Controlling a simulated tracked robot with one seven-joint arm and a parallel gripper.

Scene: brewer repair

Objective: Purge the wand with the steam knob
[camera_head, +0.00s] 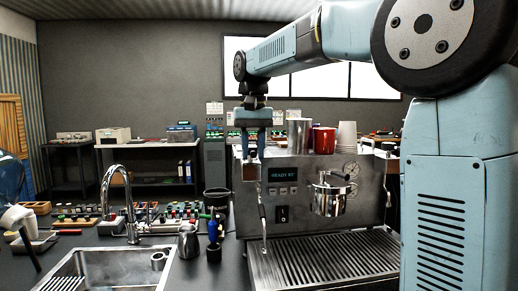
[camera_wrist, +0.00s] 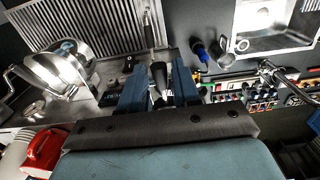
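The espresso machine (camera_head: 310,200) stands on the counter, its display reading "READY" with a partly legible number. The steam wand (camera_head: 262,222) hangs down the left of its front; in the wrist view the wand (camera_wrist: 149,28) points up the picture. My gripper (camera_head: 254,157) points down above the wand's top, at the machine's upper left corner. In the wrist view my gripper (camera_wrist: 159,78) has its fingers apart, with a dark part, seemingly the steam knob (camera_wrist: 158,75), between them. Gaps seem to show beside it. In the head view the fingers largely hide the knob.
A drip tray (camera_head: 325,258) lies under the wand. A steel pitcher (camera_head: 188,241) and a blue-handled tool (camera_head: 213,235) stand to its left, beside the sink (camera_head: 110,270). A portafilter (camera_head: 331,195) sits in the machine; a red cup (camera_head: 324,140) and other cups stand on top.

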